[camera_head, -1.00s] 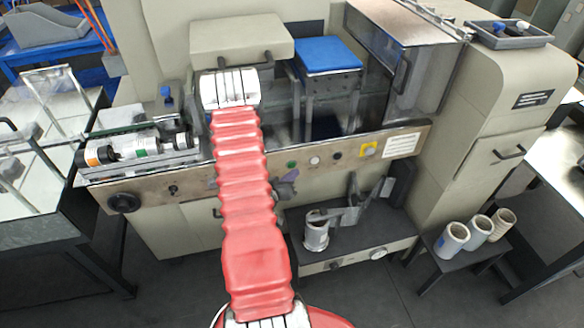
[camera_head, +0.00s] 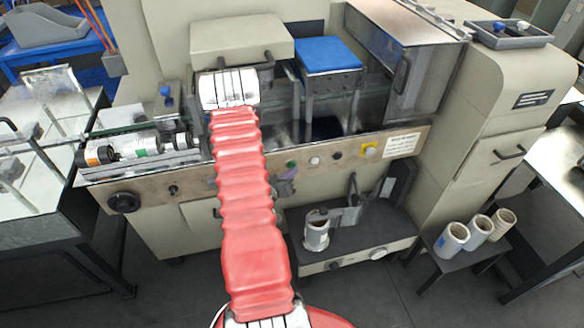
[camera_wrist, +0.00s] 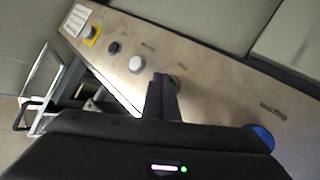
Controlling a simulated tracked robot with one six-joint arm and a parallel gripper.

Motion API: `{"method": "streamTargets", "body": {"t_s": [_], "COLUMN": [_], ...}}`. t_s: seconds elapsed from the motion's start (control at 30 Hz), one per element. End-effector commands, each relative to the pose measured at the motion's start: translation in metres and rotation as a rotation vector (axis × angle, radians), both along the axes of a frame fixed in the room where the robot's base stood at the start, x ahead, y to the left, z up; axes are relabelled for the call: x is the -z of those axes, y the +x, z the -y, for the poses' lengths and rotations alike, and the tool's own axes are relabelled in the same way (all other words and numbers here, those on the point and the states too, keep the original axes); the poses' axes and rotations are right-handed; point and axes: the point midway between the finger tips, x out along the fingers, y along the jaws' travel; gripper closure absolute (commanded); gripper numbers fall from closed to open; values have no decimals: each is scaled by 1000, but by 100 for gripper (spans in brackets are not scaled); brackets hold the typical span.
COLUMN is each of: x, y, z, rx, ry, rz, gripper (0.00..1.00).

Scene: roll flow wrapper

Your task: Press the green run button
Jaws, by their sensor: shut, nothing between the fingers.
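The green run button (camera_head: 291,164) is on the beige control strip of the machine, to the left of a white button. In the wrist view the green button (camera_wrist: 176,80) shows only as a sliver beside and behind my fingertips. My gripper (camera_head: 289,173) is mostly hidden behind my red arm; its dark fingers show just below the green button. In the wrist view my gripper (camera_wrist: 163,79) is shut and empty, its tips at the near edge of the button. I cannot tell whether they touch it.
Along the strip are a white button (camera_wrist: 137,64), a black button (camera_wrist: 114,48) and a yellow-backed button (camera_wrist: 92,34). A blue knob (camera_wrist: 263,137) is on the other side. A lower shelf with a metal cup (camera_head: 316,232) stands below the strip.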

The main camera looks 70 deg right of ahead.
Motion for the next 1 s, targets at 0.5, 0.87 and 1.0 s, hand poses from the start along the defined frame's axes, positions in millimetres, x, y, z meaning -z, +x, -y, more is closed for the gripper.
{"method": "streamTargets", "body": {"t_s": [0.5,0.87,1.0], "x": [0,0,0], "y": [2,3,4], "z": [3,6,7], "rx": [0,0,0], "ry": [0,0,0], "rz": [1,1,1], "gripper": [100,100,100]}}
